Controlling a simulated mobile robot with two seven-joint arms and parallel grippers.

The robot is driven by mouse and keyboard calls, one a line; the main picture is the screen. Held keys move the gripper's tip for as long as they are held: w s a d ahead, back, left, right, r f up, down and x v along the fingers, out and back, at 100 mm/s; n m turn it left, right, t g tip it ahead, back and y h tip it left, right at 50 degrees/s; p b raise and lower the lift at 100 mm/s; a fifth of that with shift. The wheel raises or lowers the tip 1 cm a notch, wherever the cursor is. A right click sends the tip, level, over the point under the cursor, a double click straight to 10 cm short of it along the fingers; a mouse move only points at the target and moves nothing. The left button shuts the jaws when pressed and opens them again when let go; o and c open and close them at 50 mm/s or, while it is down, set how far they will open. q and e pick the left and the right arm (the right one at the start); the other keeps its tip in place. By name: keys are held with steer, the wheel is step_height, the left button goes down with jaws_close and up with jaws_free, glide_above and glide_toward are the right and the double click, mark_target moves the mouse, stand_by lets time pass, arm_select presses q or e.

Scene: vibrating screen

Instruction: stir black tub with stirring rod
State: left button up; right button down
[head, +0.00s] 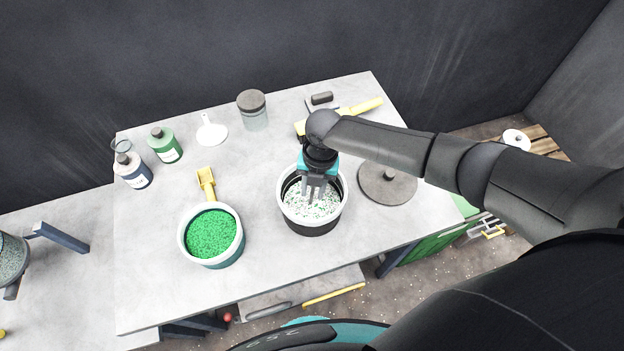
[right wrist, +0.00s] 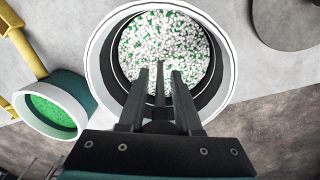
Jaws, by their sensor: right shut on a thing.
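The black tub (head: 312,227) has a white rim and stands on the table, holding white granules mixed with some green ones. It also shows in the right wrist view (right wrist: 226,85). My right gripper (head: 313,190) points down over the tub's mouth. It is shut on the stirring rod (right wrist: 159,82), a thin dark rod between its fingers. The rod's lower end reaches the granules; how deep it goes I cannot tell. My left gripper is not in view.
A tub of green granules (head: 211,236) stands to the left, with a yellow scoop (head: 207,184) behind it. A round grey plate (head: 387,183) lies right of the black tub. A lidded jar (head: 253,111), bottles (head: 165,145) and a white funnel (head: 211,132) stand farther back.

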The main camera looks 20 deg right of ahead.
steer(key=shift+d+r+p, duration=0.15)
steer(key=shift+r+p, duration=1.45)
steer(key=shift+r, duration=0.15)
steer(key=shift+d+r+p, duration=0.2)
steer(key=shift+r+p, duration=1.4)
steer(key=shift+r, duration=0.15)
steer(key=shift+d+r+p, duration=0.15)
steer(key=shift+r+p, duration=1.45)
steer(key=shift+r, duration=0.15)
steer(key=shift+f, duration=0.1)
steer(key=shift+r, duration=2.55)
